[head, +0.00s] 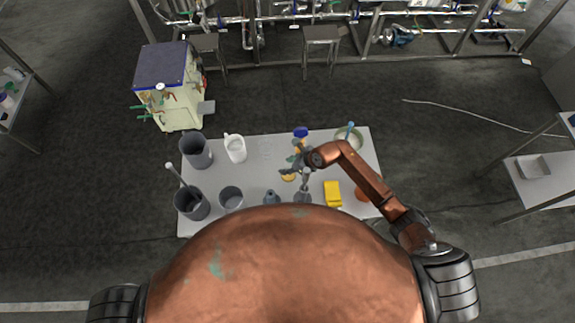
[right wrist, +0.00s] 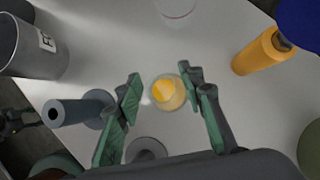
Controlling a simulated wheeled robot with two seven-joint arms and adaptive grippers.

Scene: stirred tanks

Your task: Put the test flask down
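The test flask (right wrist: 168,92) is a small clear round vessel with yellow-orange contents, seen from above in the right wrist view. It appears upright on the white table, and shows as a small yellow spot (head: 288,177) in the head view. My right gripper (right wrist: 163,82) has its two green-padded fingers apart on either side of the flask. A gap shows at the left finger; the right fingertip overlaps the flask's edge, and I cannot tell whether it touches. In the head view this gripper (head: 299,163) is over the table's middle. My left gripper is out of view.
A grey bottle (right wrist: 75,110) is on the other side. Grey beakers (head: 231,198), a white jug (head: 235,148), a yellow block (head: 332,193) and a green bowl (head: 349,138) share the table.

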